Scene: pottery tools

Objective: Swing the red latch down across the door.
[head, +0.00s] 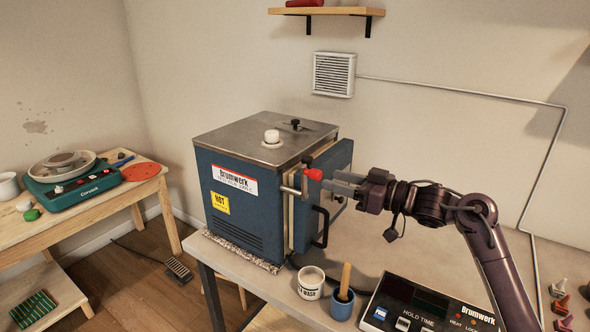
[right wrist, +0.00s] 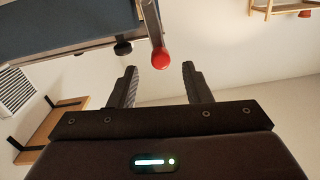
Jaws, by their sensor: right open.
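The blue kiln (head: 235,215) stands on the table with its door (head: 335,160) on the right side, bearing a black handle (head: 321,228). The red latch knob (head: 315,174) is on a metal bar near the door's upper front edge. In the right wrist view the red knob (right wrist: 160,58) hangs on its bar just ahead of the fingertips, between their lines. My right gripper (head: 336,182) is open and empty, just right of the knob; its fingers (right wrist: 158,72) do not visibly touch it. Whether the door is fully closed is hard to tell. My left gripper is out of view.
A white cup (head: 311,283), a blue cup (head: 342,305) with a wooden-handled tool and a controller box (head: 425,306) stand in front of the kiln door. A shelf (head: 330,11) and vent (head: 334,74) are on the wall.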

